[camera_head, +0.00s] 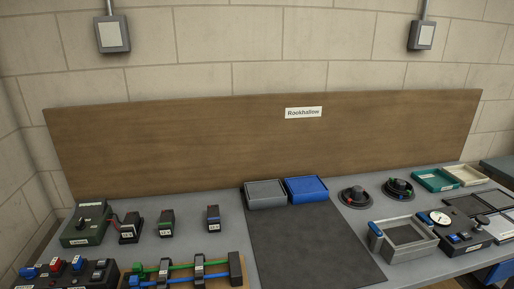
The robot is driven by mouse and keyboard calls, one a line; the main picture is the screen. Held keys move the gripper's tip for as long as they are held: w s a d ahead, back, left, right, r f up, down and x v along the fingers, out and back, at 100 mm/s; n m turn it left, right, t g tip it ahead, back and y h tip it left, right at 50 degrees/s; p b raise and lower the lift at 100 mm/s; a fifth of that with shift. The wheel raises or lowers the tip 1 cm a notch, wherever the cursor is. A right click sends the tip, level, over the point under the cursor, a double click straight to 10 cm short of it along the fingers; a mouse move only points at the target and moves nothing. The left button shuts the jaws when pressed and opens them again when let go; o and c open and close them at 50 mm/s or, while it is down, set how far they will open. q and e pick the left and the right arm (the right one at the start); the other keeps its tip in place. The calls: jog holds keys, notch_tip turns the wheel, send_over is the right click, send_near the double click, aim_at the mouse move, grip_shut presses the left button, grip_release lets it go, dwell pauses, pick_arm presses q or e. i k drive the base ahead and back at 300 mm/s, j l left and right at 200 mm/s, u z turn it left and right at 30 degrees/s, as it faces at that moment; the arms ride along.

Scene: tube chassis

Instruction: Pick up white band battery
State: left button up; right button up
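Three small dark upright blocks that look like batteries stand on the left part of the grey bench. The left block (129,229) is beside a dark green box and has a pale label low on its front. The middle block (166,223) has a greenish top part and a pale label. The labels are too small to read, and I cannot tell which block is the white band battery. Neither of my grippers is in view.
A dark green box (86,226) stands at the far left. A rack with green and blue rods (183,272) lies in front of the blocks. Grey (265,195) and blue (306,190) trays stand behind a dark mat (305,245), which is clear. A grey open box (404,240) stands right.

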aim_at(130, 227)
jog(key=u, duration=1.3)
